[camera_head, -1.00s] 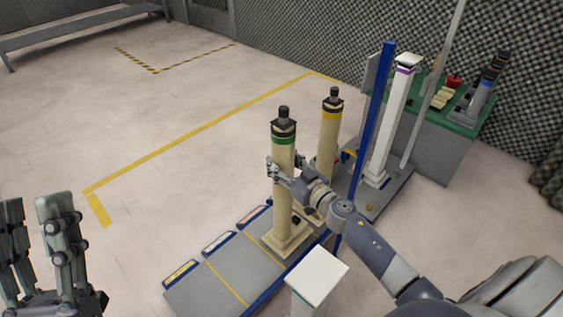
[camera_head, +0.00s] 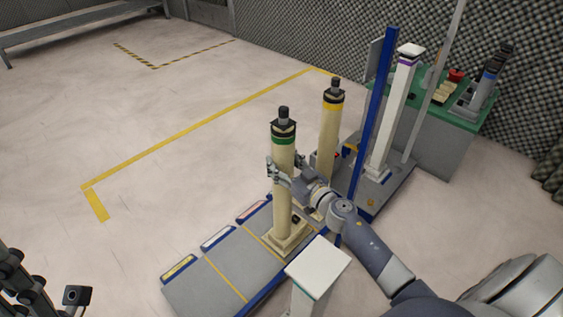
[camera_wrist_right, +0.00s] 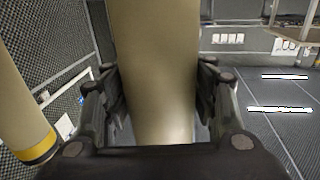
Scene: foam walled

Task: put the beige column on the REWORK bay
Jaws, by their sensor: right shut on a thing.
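A beige column (camera_head: 284,200) with a green band and dark top stands upright over the right-hand part of the grey bay platform (camera_head: 205,287). I cannot tell whether its square base touches the platform. My right gripper (camera_head: 280,173) is shut around its upper shaft; the shaft also fills the middle of the right wrist view (camera_wrist_right: 155,75), between the fingers (camera_wrist_right: 160,105). A second beige column (camera_head: 329,125), with a yellow band, stands behind it. The platform's yellow, blue and red edge labels are too small to read. My left gripper (camera_head: 22,280) shows only partly at the lower left.
A white-topped post (camera_head: 318,268) stands close in front of the platform. A blue upright (camera_head: 374,115) and a white column with a purple band (camera_head: 395,115) stand at the right, before a green-topped bench (camera_head: 455,108). The floor left of the platform is open.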

